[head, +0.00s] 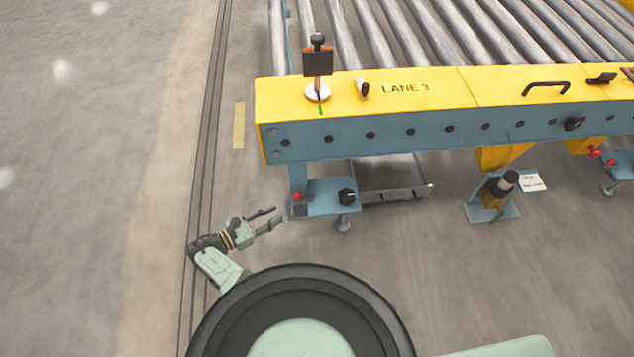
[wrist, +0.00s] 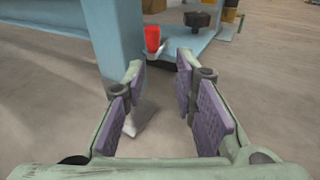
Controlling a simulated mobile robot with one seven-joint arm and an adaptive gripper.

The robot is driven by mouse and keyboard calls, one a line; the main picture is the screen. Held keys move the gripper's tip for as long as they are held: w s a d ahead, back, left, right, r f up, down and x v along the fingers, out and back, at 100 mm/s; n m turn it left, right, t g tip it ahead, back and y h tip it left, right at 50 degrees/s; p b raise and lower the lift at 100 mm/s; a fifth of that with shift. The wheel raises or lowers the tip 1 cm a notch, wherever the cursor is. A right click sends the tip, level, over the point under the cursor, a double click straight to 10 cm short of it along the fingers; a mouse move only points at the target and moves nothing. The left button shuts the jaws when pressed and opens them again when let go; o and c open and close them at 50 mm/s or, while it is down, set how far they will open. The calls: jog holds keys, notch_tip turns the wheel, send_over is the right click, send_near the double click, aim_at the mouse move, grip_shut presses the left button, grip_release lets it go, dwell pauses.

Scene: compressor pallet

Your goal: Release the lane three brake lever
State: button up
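The yellow cover marked LANE 3 (head: 425,88) tops the conveyor end. An upright lever with a black knob and a dark plate (head: 318,62) stands on it in a pale round base. Below, a small red-topped handle (head: 297,197) sits at the left of a blue foot plate (head: 325,204). I cannot tell which is the brake lever. My gripper (head: 278,215) is open and empty, low on the left, just short of the red handle. In the wrist view the red handle (wrist: 152,38) is beyond the open fingertips (wrist: 160,65), apart from them.
A black knob (head: 347,196) stands on the foot plate's right. A blue leg (head: 298,177) rises at its left. A grey tray (head: 395,191) lies beneath the conveyor. Further right are a black-capped post (head: 507,182) and more red handles (head: 595,152). The floor at left is clear.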

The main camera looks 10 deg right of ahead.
aim_at(298, 194)
jog(key=w+d, duration=0.2)
jog(key=d, duration=0.1)
jog(key=w+d+t, duration=0.1)
jog(key=w+d, duration=0.1)
jog(key=d, duration=0.1)
jog(key=w+d+n+t, duration=0.1)
jog(key=d, duration=0.1)
jog(key=shift+w+d+r+p, duration=0.35)
jog(key=shift+w+d+r, duration=0.05)
jog(key=shift+c, duration=0.3)
grip_shut()
